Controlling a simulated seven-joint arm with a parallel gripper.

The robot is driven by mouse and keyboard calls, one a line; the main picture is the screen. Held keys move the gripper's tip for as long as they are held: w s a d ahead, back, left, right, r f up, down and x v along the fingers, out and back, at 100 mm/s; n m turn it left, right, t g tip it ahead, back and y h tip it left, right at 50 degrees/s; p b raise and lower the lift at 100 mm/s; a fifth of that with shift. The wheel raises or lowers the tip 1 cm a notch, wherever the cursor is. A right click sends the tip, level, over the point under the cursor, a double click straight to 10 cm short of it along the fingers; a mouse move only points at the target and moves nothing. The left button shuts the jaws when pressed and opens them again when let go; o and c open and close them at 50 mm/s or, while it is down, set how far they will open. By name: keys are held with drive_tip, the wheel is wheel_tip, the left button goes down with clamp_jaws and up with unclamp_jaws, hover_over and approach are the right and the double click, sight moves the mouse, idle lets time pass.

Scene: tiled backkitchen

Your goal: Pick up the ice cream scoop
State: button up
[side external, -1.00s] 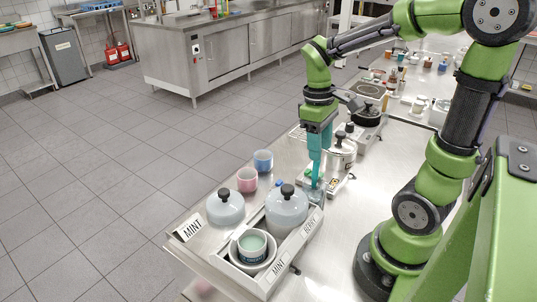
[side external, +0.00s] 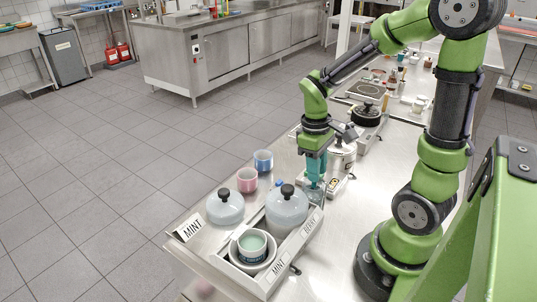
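My gripper (side external: 314,188) points down with teal fingers at the far end of the grey tray (side external: 291,257). Its fingertips are low, close to the tray's back compartment, and too small to show whether they are apart or together. I cannot clearly make out the ice cream scoop; the place under the fingers is partly hidden by the tray wall and a lidded tub. A small blue tip (side external: 278,184) shows behind the lidded tub (side external: 287,207), and I cannot tell what it belongs to.
A mint-coloured tub (side external: 252,243) sits in the tray's front compartment. A domed lid (side external: 225,207), a MINT sign (side external: 189,228), a pink cup (side external: 247,180) and a blue cup (side external: 263,161) stand left. A steel pot (side external: 342,159) and black pan (side external: 366,116) stand behind.

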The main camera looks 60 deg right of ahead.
clamp_jaws()
